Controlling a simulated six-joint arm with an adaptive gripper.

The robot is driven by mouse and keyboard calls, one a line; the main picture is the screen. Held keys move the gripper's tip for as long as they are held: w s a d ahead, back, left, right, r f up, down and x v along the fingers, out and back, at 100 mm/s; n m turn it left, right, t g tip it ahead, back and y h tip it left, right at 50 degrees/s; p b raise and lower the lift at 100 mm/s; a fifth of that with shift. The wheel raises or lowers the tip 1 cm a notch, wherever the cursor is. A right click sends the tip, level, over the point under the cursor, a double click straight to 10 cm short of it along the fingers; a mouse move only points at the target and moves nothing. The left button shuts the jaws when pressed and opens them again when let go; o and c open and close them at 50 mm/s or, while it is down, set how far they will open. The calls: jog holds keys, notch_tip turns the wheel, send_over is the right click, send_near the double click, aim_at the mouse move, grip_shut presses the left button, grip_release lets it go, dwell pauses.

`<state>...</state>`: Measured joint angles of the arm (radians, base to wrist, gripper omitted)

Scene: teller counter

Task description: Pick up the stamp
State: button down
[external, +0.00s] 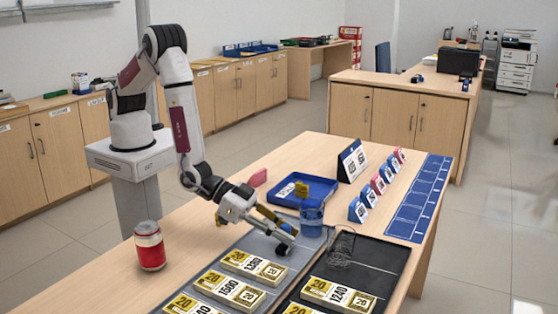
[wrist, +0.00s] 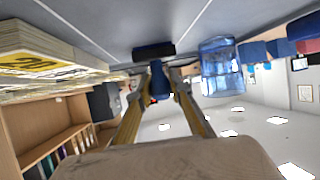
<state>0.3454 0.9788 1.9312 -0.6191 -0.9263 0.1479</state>
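The stamp, with a blue handle and a black base, is on the grey tray (external: 222,262) near its far end; its dark base (external: 283,248) shows below my fingers in the external view. In the wrist view the stamp (wrist: 156,70) has its handle pointing toward the camera. My gripper (external: 286,232) is low over the tray, tilted down. In the wrist view my gripper (wrist: 158,82) has its two yellow-sided fingers on either side of the handle, with what look like small gaps. The fingers partly hide the handle in the external view.
A blue translucent cup (external: 311,218) stands just right of my gripper. Banded note bundles (external: 228,289) lie nearer on the grey tray. A black tray (external: 385,262) with a wire-mesh item (external: 341,247), a blue tray (external: 318,187) and a red can (external: 149,246) are around.

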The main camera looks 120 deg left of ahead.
aim_at(285, 225)
jog(key=shift+r, duration=0.1)
dwell(0.3)
jog(key=shift+r, duration=4.9)
